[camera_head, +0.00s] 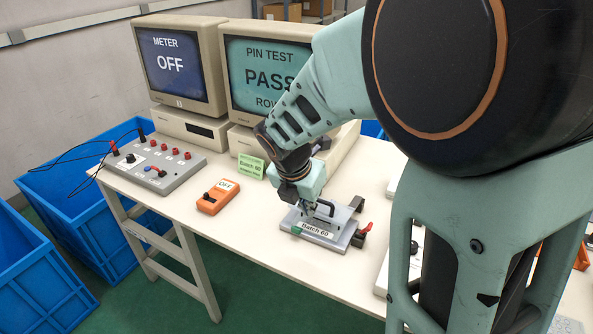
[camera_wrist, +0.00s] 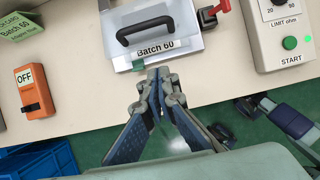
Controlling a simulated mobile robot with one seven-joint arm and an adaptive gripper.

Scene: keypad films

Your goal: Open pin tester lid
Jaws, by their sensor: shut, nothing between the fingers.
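The pin tester (camera_head: 345,238) is a flat grey box on the table, labelled "Batch 60" along its front edge. Its lid (camera_wrist: 188,18) lies flat and looks closed, with a black bar handle (camera_wrist: 145,30) on top; the handle also shows in the head view (camera_head: 325,208). A small green tab (camera_wrist: 138,65) is at the front edge. My gripper (camera_wrist: 158,72) is shut and empty, its tips near the front edge just below the label in the wrist view. In the head view my gripper (camera_head: 305,207) is over the tester's left part; contact cannot be told.
A red-handled clamp (camera_wrist: 218,8) is at the tester's right. An orange "OFF" meter (camera_head: 217,197) and a green card (camera_head: 251,166) are to the left. A START box (camera_wrist: 283,40) stands right. The right monitor (camera_head: 262,75) reads "PIN TEST PASS".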

